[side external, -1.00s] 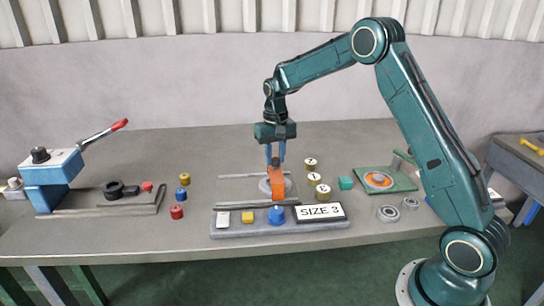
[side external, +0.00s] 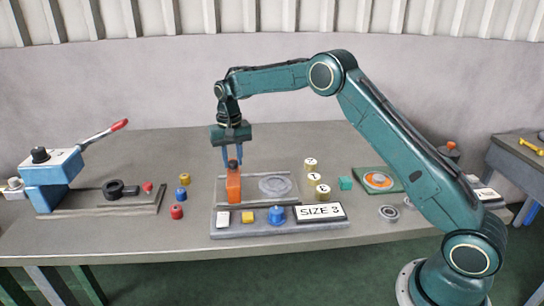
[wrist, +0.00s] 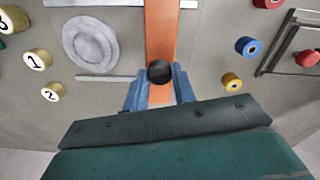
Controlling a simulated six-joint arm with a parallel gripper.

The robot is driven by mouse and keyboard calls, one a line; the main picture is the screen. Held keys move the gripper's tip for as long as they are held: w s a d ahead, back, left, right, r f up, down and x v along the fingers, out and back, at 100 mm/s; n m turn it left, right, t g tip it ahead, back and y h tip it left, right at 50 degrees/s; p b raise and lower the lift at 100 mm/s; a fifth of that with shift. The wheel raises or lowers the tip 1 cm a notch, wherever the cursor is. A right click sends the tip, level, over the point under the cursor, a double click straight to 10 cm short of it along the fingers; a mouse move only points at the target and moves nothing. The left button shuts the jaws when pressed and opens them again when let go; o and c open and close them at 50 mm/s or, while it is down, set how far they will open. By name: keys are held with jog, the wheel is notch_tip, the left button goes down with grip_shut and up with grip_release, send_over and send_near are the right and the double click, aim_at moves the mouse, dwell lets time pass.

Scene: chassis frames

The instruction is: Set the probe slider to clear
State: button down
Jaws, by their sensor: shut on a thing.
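The orange probe slider (side external: 234,186) stands on its rails at the left end of the grey probe station (side external: 285,230). It also shows in the wrist view (wrist: 161,30), with a black knob (wrist: 160,72) on it. My gripper (side external: 232,160) is above the slider, with its blue fingers shut on the knob. In the wrist view the fingers (wrist: 160,88) are on both sides of the knob. The round grey disc (side external: 275,186) lies uncovered to the right of the slider. The "SIZE 3" sign (side external: 320,211) stands at the station's front right.
White, yellow and blue (side external: 276,215) buttons line the station's front. Numbered gauges (side external: 314,179) and a teal block (side external: 345,183) stand to the right. Red (side external: 176,212), blue and yellow bushings stand left, near the blue lever press (side external: 50,175). Bare table lies behind the station.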

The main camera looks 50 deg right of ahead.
jog(key=shift+w+a+r, duration=0.15)
jog(key=shift+w+a, duration=0.15)
jog(key=shift+w, duration=0.1)
jog(key=c, duration=1.1)
grip_release()
jog(key=shift+a, duration=0.1)
jog(key=shift+c, duration=0.2)
jog(key=shift+r, duration=0.1)
notch_tip(320, 180, up, 14)
jog(key=shift+f, duration=0.25)
